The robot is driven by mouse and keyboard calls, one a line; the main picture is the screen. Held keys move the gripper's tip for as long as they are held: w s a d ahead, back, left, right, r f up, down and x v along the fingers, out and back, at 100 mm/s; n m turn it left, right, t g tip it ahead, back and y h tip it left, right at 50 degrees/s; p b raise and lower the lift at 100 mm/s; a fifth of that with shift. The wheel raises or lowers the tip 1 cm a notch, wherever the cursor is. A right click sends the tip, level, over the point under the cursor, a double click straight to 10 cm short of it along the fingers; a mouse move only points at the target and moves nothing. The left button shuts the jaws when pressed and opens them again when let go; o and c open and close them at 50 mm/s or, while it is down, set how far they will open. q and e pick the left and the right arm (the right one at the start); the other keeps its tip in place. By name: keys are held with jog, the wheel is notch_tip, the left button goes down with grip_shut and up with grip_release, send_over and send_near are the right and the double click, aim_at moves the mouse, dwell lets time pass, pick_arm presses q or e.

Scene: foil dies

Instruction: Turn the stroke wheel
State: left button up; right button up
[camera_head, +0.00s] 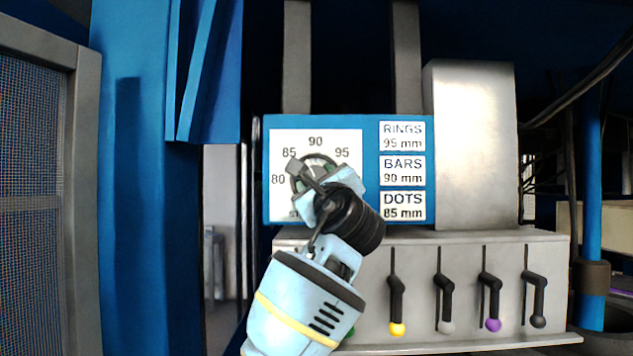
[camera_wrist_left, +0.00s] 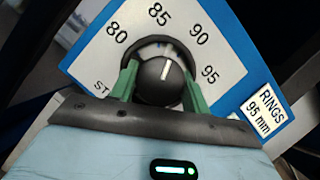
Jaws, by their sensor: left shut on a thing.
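The stroke wheel (camera_wrist_left: 155,92) is a dark round knob with a white pointer line, on a white dial plate (camera_wrist_left: 92,50) marked 80, 85, 90 and 95. In the left wrist view its line points roughly between 85 and 90. The green fingers of my left gripper (camera_wrist_left: 160,82) stand on both sides of the knob and are shut on it. In the head view my left gripper (camera_head: 316,178) covers most of the wheel and the lower part of the dial plate (camera_head: 282,145). My right gripper is not in view.
Labels beside the dial read RINGS 95 mm (camera_head: 402,136), BARS 90 mm (camera_head: 402,170) and DOTS 85 mm (camera_head: 403,205). Below right, a grey panel (camera_head: 370,285) carries several levers with coloured knobs, one yellow (camera_head: 397,329) and one purple (camera_head: 493,325). A blue column (camera_head: 140,200) stands left.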

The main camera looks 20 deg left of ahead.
pick_arm(q)
jog(key=shift+n+g+y, duration=0.5)
jog(key=shift+n+g, duration=0.5)
jog(key=shift+n, duration=1.4)
jog(key=o, duration=1)
jog(key=shift+d, duration=0.1)
jog(key=v, duration=0.7)
jog(key=shift+s+d, duration=0.25)
jog(key=shift+s, duration=0.05)
